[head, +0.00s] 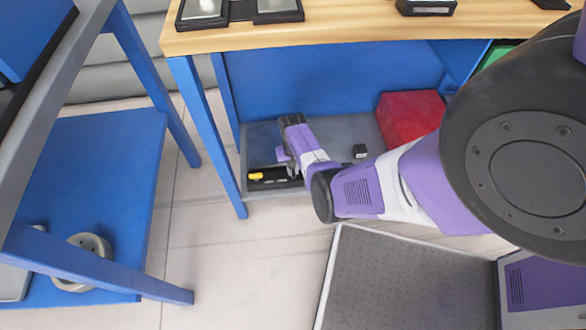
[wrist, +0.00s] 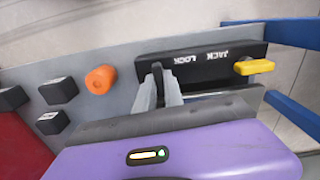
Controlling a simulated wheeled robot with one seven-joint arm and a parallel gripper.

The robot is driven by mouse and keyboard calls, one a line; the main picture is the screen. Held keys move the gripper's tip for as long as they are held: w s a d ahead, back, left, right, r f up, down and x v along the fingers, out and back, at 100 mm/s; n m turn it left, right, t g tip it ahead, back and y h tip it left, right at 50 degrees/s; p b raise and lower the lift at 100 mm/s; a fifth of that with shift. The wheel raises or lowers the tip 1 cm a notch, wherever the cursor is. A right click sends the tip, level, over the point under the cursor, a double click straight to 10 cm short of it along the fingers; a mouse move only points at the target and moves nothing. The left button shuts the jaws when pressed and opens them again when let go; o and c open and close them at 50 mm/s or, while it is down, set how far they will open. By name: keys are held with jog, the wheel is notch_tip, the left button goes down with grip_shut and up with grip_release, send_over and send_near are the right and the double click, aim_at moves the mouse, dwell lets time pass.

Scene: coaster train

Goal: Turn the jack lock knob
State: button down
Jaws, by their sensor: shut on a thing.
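A black panel (wrist: 205,64) carries the white words "JACK LOCK", upside down in the wrist view. It also shows on the lower shelf in the head view (head: 280,181). A yellow knob (wrist: 254,67) stands at the panel's right end, apart from my gripper; it is small at the panel's left in the head view (head: 256,176). My gripper (wrist: 160,84) is at the panel's other end, shut on a dark knob (wrist: 157,70) between its fingertips. The fingers hide most of that knob, so its turn angle cannot be told.
An orange knob (wrist: 100,79) and several black buttons (wrist: 58,90) sit left of my gripper on the grey board. A red box (head: 411,118) stands right on the shelf. Blue table legs (head: 207,135) flank the shelf's left side. The floor in front (head: 240,270) is clear.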

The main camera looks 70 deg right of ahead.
dwell(0.3)
jog(key=c, duration=1.4)
grip_release()
jog(key=shift+c, duration=0.2)
notch_tip(320, 180, up, 8)
jog(key=p, duration=0.3)
jog(key=shift+f+p, duration=0.1)
jog(key=shift+p, duration=0.3)
